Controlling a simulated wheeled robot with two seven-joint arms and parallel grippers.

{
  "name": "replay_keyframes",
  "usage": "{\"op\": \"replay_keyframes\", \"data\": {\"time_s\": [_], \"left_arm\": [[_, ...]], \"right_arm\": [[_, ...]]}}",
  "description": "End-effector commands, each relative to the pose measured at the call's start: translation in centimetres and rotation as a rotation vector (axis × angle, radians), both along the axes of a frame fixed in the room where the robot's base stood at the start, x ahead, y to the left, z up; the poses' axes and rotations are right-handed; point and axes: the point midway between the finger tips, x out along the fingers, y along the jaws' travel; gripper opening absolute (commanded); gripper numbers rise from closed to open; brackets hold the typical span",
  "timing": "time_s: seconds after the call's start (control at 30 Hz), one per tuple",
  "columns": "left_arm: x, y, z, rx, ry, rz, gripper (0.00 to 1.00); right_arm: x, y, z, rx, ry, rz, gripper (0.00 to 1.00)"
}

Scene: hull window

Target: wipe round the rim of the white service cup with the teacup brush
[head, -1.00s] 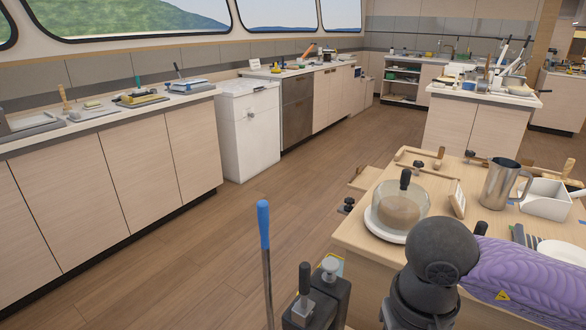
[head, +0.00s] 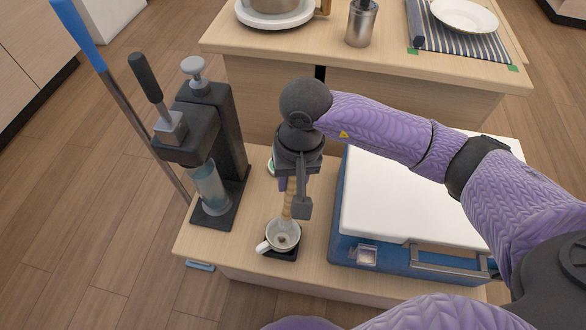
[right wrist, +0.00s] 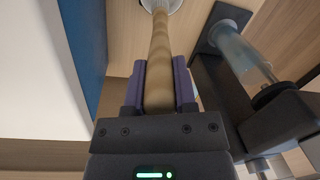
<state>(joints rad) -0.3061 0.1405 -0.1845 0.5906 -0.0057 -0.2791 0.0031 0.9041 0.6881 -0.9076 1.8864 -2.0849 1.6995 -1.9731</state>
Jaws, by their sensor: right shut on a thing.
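The white service cup (head: 294,229) stands upright on a small black pad (head: 284,255) near the front edge of the low wooden stand, its handle to the left. My right gripper (head: 291,190) is above the cup, pointing down, shut on the wooden handle of the teacup brush (head: 287,208). The brush reaches down into the cup's mouth; whether its head touches the rim I cannot tell. In the right wrist view the brush handle (right wrist: 161,50) runs between the two fingers towards the white cup (right wrist: 160,3) at the top edge. My left gripper is not in view.
A black lever press (head: 215,130) with a clear cylinder stands left of the cup. A blue cool box (head: 345,225) with a white lid stands close on the right. A blue-handled pole (head: 82,25) leans at left. A wooden table (head: 300,45) stands behind.

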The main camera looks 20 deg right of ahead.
Motion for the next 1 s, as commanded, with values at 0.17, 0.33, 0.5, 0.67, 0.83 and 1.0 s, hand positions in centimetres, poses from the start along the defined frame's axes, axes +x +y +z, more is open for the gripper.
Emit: {"op": "replay_keyframes", "data": {"time_s": [0.17,0.33,0.5,0.67,0.83,1.0], "left_arm": [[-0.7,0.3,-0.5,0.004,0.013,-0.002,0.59],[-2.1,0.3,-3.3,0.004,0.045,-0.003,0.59],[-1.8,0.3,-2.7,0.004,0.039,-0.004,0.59],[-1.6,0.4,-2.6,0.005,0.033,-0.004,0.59],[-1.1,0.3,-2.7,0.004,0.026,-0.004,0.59],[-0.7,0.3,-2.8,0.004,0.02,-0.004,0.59]], "right_arm": [[0.0,0.0,-0.4,0.0,0.0,0.002,0.0],[-0.1,0.4,-4.3,0.0,0.007,0.002,0.0],[-0.8,1.8,-3.6,0.0,-0.002,0.003,0.0],[-2.5,1.3,-3.7,0.0,-0.001,0.001,0.0],[-2.5,1.4,-3.8,0.001,0.0,0.001,0.0],[-2.5,1.4,-4.0,0.0,0.001,0.001,0.0]]}}
